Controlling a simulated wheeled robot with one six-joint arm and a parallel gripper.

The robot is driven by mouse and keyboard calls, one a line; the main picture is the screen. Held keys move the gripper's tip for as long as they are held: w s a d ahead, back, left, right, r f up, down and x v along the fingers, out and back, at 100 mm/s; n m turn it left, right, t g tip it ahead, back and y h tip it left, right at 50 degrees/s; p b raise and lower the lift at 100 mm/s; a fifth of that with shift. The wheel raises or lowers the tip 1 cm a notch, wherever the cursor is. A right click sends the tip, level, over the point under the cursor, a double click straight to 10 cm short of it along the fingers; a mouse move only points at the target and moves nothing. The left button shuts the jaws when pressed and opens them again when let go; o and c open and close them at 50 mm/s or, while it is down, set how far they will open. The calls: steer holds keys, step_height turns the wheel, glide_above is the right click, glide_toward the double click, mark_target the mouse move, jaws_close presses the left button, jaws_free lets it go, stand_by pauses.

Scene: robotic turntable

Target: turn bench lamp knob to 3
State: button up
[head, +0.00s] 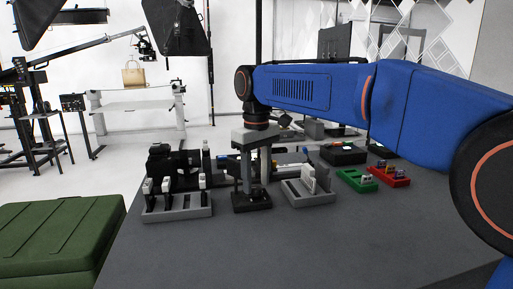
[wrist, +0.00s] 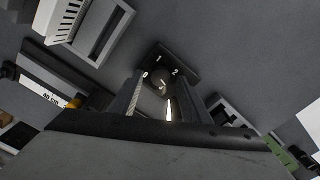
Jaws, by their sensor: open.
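The bench lamp's black base (head: 252,204) stands on the dark table, below my gripper (head: 255,175). In the wrist view, the base (wrist: 182,62) carries a dial plate with white marks reading 0, 1 and 2; no 3 can be made out. The dark round knob (wrist: 160,82) lies between my two open fingers in that view. My gripper (wrist: 153,98) points down over it, with a finger on each side. I cannot tell whether the fingers touch the knob, or where its pointer stands. The fingers and palm hide part of the dial.
A grey rack (head: 180,212) with black and white items stands left of the lamp. A grey tray (head: 320,199) with white pieces stands close on its right. Green (head: 350,183) and red (head: 402,182) trays lie farther right. The table's front is clear.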

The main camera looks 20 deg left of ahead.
step_height(320, 180, up, 16)
stand_by(0.5)
steer(key=n+y, duration=0.4)
steer(key=n, duration=0.3)
glide_toward(259, 188)
steer(key=shift+y, duration=0.3)
steer(key=x, duration=0.8)
steer(key=shift+f, duration=0.15)
steer(key=c, duration=1)
